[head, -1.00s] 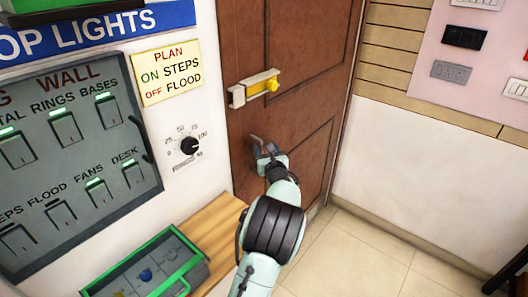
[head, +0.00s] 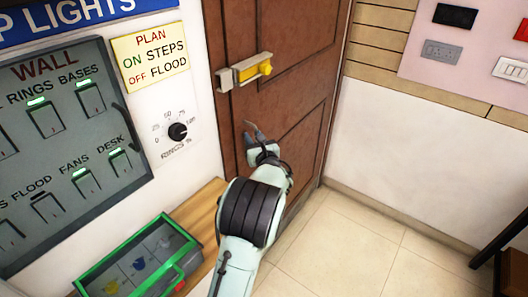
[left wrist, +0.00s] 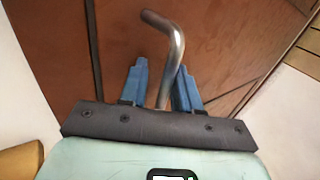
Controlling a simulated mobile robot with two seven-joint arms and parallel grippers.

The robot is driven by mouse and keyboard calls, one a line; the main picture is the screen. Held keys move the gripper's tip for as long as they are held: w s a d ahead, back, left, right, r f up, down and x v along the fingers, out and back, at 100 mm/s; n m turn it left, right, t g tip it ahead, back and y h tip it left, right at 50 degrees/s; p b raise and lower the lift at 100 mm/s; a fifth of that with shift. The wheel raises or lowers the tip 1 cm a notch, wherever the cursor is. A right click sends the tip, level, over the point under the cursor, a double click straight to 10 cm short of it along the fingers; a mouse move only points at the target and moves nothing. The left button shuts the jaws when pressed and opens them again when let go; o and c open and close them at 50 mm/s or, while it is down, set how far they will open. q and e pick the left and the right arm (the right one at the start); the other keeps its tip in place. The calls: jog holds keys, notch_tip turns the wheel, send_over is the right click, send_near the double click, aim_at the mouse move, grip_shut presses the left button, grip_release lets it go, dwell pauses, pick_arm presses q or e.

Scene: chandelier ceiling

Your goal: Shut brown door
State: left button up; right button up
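The brown door (head: 290,100) stands between the left wall and the right wall in the head view. I cannot tell whether it is fully shut. A yellow bolt on a pale mount (head: 245,72) is on its upper left part. My left gripper (head: 256,143) is at the door's metal lever handle (head: 250,128), near the left edge. In the left wrist view, the bent handle (left wrist: 173,50) passes between the blue fingers of the gripper (left wrist: 160,88). The fingers are apart, with a gap on the left and the right finger close to the handle. My right gripper is not in view.
A grey switch panel (head: 125,195) and a dial (head: 177,131) are on the left wall. A green-rimmed case (head: 120,250) is on a wooden ledge (head: 205,210) below. A dark object (head: 512,272) is at the lower right. The tiled floor (head: 345,250) right of my arm is clear.

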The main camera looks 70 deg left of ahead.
aim_at(238, 130)
pick_arm(q)
jog(key=d+p, duration=0.1)
jog(key=d, duration=1)
jog(key=shift+s+t, duration=0.3)
jog(key=shift+c, duration=1.2)
jog(key=shift+s+a+f, duration=0.1)
jog(key=shift+a+f, duration=0.05)
jog(key=shift+a, duration=0.05)
grip_shut()
jog(key=s+a+f+n+g+h, duration=0.1)
jog(key=s+a+n+g+h, duration=0.4)
jog(key=g, duration=0.6)
jog(key=w+d+r+n+y, duration=0.2)
jog(key=w+d+r, duration=0.3)
jog(key=w+d, duration=0.4)
jog(key=shift+y, duration=0.3)
jog(key=x, duration=0.5)
jog(key=w+x, duration=0.1)
jog(key=x, duration=0.3)
jog(key=a+x, duration=0.1)
jog(key=x, duration=0.4)
jog(key=shift+a+f+b, duration=0.2)
jog(key=shift+f+b, duration=0.1)
jog(key=shift+b, duration=0.05)
